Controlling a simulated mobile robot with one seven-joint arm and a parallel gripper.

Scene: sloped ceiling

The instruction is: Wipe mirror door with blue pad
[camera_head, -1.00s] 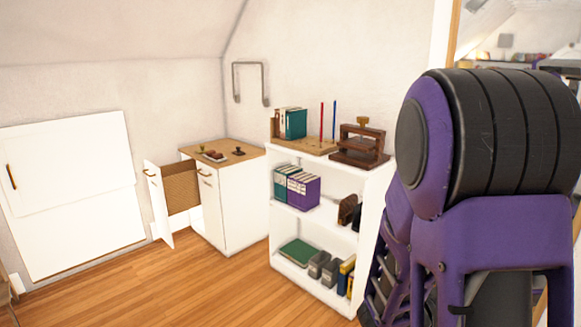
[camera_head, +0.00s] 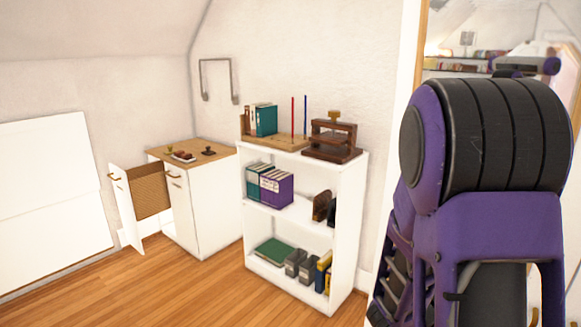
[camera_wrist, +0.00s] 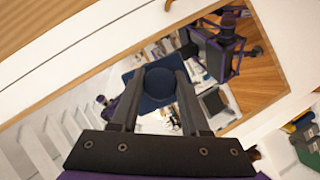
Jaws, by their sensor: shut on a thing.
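In the wrist view my gripper (camera_wrist: 158,78) is shut on the round knob of the dark blue pad (camera_wrist: 158,95). The pad's square edges show around the knob and fingers. The mirror door (camera_wrist: 262,80) lies beyond the pad and reflects the room, wooden floor and parts of me. I cannot tell whether the pad touches the glass. In the head view the mirror door (camera_head: 465,42) shows at the right edge with a wooden frame, largely covered by my purple and black arm. My gripper and the pad are hidden there.
A white shelf (camera_head: 353,215) with books and a wooden press (camera_head: 332,138) stands left of my arm. A white cabinet (camera_head: 205,215) beside it has a door or drawer (camera_head: 125,210) standing out. Wooden floor (camera_head: 170,290) is clear in front of them.

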